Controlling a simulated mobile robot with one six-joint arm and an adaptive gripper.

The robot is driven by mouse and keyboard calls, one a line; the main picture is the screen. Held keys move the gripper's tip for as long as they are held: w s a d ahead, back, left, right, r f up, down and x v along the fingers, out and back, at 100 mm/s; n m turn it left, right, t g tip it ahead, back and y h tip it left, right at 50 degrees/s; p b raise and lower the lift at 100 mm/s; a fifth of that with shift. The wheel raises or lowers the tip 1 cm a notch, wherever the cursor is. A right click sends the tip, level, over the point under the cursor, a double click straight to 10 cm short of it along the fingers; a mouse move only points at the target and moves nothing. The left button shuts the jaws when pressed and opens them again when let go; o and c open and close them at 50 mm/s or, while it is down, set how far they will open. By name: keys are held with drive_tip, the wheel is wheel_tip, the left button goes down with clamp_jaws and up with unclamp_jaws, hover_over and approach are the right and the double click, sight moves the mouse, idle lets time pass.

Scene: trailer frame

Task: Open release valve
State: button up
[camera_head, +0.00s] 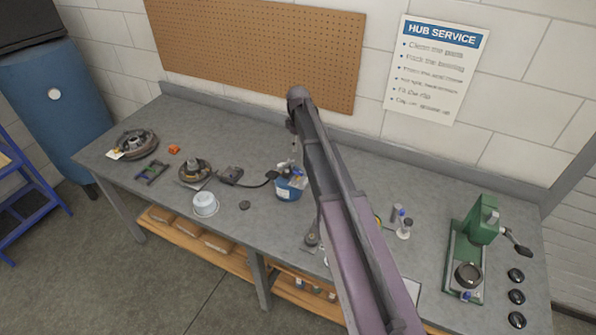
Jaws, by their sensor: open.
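I cannot clearly pick out a release valve. A green press (472,240) stands at the right of the bench, with a dark round piece (468,274) on its base and a dark lever handle (518,241) reaching out to the right. Whether a valve is on it is too small to tell. My arm crosses the middle of the view from the bottom right up to a dark joint near the pegboard. It hides part of the bench. I cannot make out my gripper or its fingers.
The grey workbench (250,215) holds a hub (135,142), a second hub (195,170), a white tub (205,204), a blue container (288,187) and small bottles (403,224). Several black knobs (516,298) lie right of the press. A pegboard (260,50) and a sign (436,68) hang behind.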

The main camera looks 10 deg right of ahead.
sight(298, 172)
drive_tip(key=shift+f+b, duration=6.6)
drive_tip(key=shift+f, duration=0.1)
clamp_jaws()
